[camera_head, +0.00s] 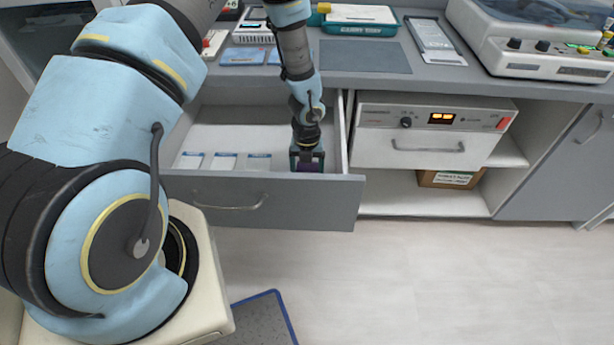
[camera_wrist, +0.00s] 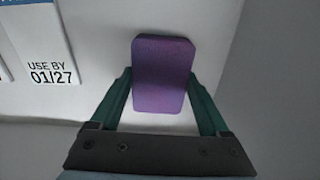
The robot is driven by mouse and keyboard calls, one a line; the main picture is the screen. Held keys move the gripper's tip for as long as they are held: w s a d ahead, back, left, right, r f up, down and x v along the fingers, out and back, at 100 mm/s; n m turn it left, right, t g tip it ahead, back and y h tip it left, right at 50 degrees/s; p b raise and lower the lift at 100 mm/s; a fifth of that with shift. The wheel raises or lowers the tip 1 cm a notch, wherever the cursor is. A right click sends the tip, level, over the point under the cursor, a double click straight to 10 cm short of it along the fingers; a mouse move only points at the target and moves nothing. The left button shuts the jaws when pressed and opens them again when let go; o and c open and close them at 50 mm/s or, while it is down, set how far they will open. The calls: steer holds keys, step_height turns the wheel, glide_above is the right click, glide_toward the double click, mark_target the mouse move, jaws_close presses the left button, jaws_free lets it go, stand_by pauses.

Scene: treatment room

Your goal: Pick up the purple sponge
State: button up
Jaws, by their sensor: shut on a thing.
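The purple sponge (camera_wrist: 163,75) is a rounded block between the two green fingers of my gripper (camera_wrist: 163,88) in the wrist view. The fingers touch its left and right sides. In the head view my gripper (camera_head: 307,158) reaches down into the open drawer (camera_head: 285,188), near its right end. Only a small dark purple part of the sponge (camera_head: 304,167) shows there. I cannot tell whether the sponge touches the drawer floor.
Several white packets (camera_head: 224,161) lie in the drawer to the left of my gripper; one packet (camera_wrist: 42,45) reads "USE BY 01/27". The drawer's right wall is close to my gripper. The counter (camera_head: 440,80) overhangs behind, and a white device (camera_head: 430,135) sits right of the drawer.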

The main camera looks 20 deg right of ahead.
steer(key=shift+c, duration=1.2)
step_height(320, 180, up, 10)
steer(key=b, duration=0.1)
